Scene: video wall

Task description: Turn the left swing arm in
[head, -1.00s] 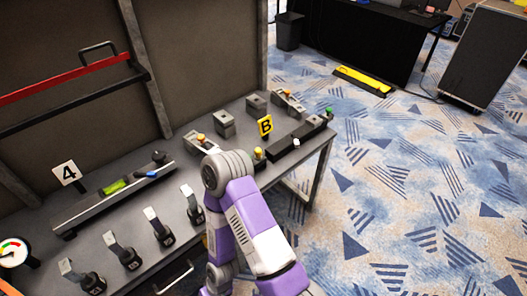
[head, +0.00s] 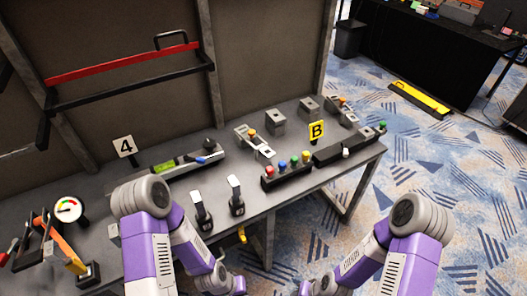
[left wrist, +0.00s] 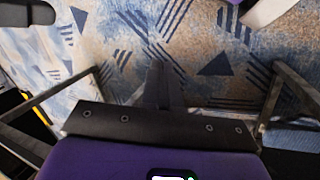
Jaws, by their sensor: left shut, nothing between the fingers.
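In the head view a light plate with an orange knob (head: 253,137) lies on the bench behind the row of coloured buttons. A similar knobbed piece (head: 346,112) is further right. I take these as the left and right swing arms, but cannot be sure. My left arm (head: 150,225) crosses the bench front; its gripper is not clear there. In the left wrist view my left gripper (left wrist: 158,72) is shut and empty above the patterned floor, away from any knobbed plate. My right arm (head: 395,245) is at the lower right; its gripper is out of frame.
Bench legs (left wrist: 288,95) flank the wrist view.

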